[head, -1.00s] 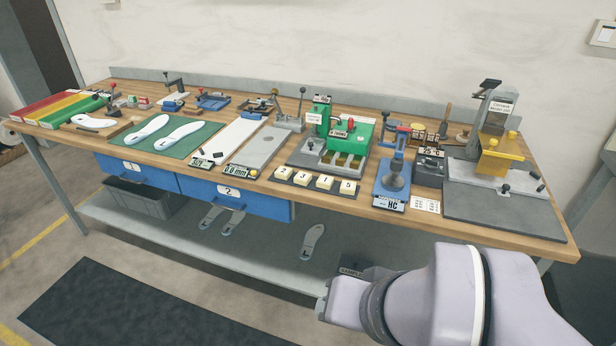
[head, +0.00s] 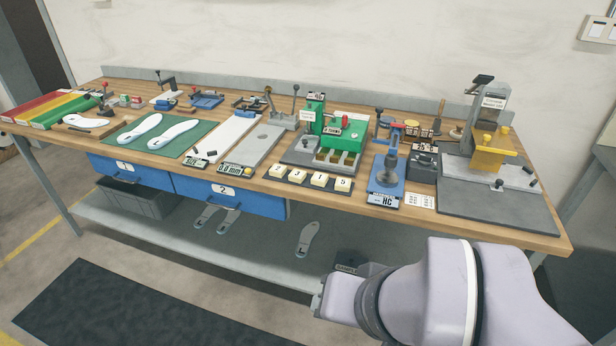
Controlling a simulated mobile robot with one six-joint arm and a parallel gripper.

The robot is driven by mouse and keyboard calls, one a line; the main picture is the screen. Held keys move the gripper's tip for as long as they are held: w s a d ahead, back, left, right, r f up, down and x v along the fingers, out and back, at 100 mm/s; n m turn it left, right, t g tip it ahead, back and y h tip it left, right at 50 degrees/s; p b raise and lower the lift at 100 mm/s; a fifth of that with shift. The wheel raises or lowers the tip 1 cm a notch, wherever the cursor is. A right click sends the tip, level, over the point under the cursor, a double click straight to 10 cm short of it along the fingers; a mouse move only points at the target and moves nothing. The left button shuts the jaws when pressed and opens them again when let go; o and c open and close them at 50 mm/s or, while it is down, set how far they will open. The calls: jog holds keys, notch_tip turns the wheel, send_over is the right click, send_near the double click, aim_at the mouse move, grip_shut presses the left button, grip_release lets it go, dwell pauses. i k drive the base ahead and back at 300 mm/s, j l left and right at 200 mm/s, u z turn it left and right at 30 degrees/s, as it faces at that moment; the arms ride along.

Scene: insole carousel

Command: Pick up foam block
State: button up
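Several cream blocks marked with digits (head: 319,180) sit in a row on a dark strip at the front of the bench. They look like the likeliest foam blocks, but I cannot tell their material from here. My lilac arm (head: 400,290) shows at the lower right, in front of the bench and low in the picture. My gripper's fingers are not visible, so its opening and anything in it are hidden.
Below are blue drawers (head: 250,200) and a shelf with grey insoles (head: 307,238). Open floor lies in front.

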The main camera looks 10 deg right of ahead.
aim_at(298, 176)
jog(key=i+j, duration=0.2)
jog(key=i, duration=0.5)
jog(key=i+j+u, duration=0.15)
jog(key=i, duration=0.6)
